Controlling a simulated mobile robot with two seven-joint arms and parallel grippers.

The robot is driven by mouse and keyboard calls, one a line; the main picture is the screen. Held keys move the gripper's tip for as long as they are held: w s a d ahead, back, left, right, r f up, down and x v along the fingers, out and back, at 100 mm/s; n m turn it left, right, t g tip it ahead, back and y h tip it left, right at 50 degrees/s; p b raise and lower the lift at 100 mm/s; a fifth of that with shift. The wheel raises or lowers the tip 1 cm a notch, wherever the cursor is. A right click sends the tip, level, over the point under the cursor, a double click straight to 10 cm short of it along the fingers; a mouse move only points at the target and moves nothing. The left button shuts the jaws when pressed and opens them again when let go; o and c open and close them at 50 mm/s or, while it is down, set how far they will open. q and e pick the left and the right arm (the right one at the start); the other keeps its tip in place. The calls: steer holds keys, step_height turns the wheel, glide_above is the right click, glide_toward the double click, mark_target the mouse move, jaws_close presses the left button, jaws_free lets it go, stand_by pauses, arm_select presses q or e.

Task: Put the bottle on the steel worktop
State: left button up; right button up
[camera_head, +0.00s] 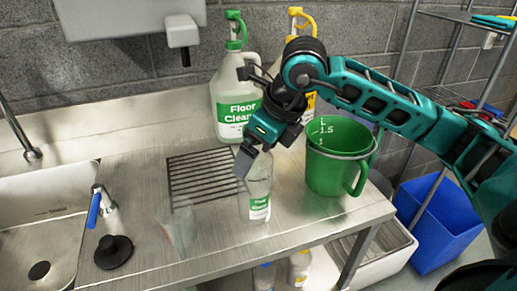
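A small clear bottle (258,205) with a green and white label is upright at the front middle of the steel worktop (222,236). Its base appears to be at the worktop surface, but I cannot tell whether it touches. My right gripper (246,160) comes in from the right and points down at the bottle's top. The gripper hides the bottle's neck. One dark finger shows at the left of the neck; the other is hidden, so I cannot tell if the fingers are shut on it. My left gripper is not in view.
A floor cleaner jug (236,105) and a yellow-handled jug (303,22) stand behind. A green measuring jug (335,165) is close at right. A drain grille (200,174) lies behind.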

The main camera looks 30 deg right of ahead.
steer(key=v, duration=1.2)
steer(key=shift+p, duration=0.4)
steer(key=shift+d+f, duration=0.1)
